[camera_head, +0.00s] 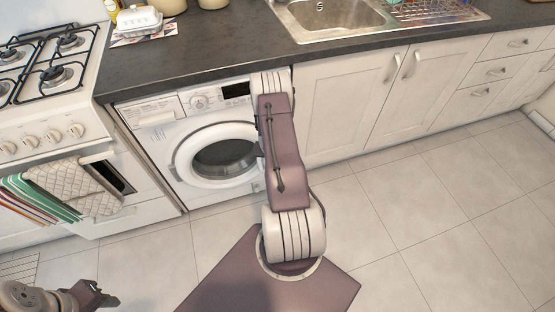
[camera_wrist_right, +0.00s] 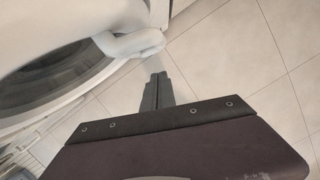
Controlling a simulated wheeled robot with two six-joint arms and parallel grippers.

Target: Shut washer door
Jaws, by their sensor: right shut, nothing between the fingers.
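The white washer (camera_head: 165,135) sits under the dark counter, with its round door (camera_head: 188,172) at the front. The door has a white ring around dark glass. It lies close to the washer's front, but I cannot tell whether it is fully shut. In the right wrist view the door's white rim (camera_wrist_right: 130,43) is just beyond my right gripper (camera_wrist_right: 158,76), which is shut and empty. I cannot tell whether the fingertips touch the rim. My right arm hides that gripper in the head view. My left gripper (camera_head: 108,300) is at the lower left, away from the washer; its jaws are unclear.
A stove (camera_head: 50,115) with towels (camera_head: 75,187) on its front stands left of the washer. White cabinets (camera_head: 345,100) stand to the right. The counter (camera_head: 200,50) runs above. The tiled floor (camera_head: 400,215) in front is clear.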

